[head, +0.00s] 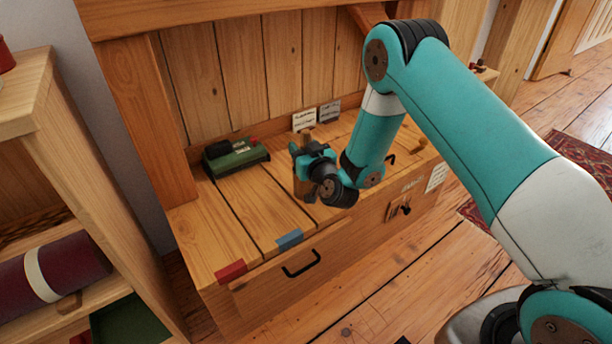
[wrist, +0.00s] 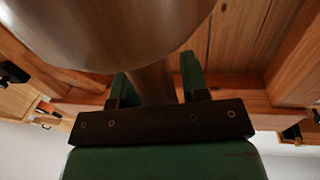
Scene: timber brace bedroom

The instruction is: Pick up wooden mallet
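The wooden mallet shows large in the wrist view, with its rounded head (wrist: 110,30) across the top and its handle (wrist: 152,84) running down between the two green fingers of my gripper (wrist: 157,90). The fingers sit close against both sides of the handle and look shut on it. In the head view my gripper (head: 303,160) is over the middle of the wooden bench top (head: 245,208). A brown wooden part of the mallet (head: 301,188) shows just below it, mostly hidden by the gripper. I cannot tell whether the mallet touches the bench.
A green box-like tool (head: 236,158) lies at the back left of the bench. Small cards (head: 305,119) stand near the back panel. Red (head: 230,271) and blue (head: 289,240) tabs mark the front edge. Shelves (head: 60,130) stand at left. The bench's front left is clear.

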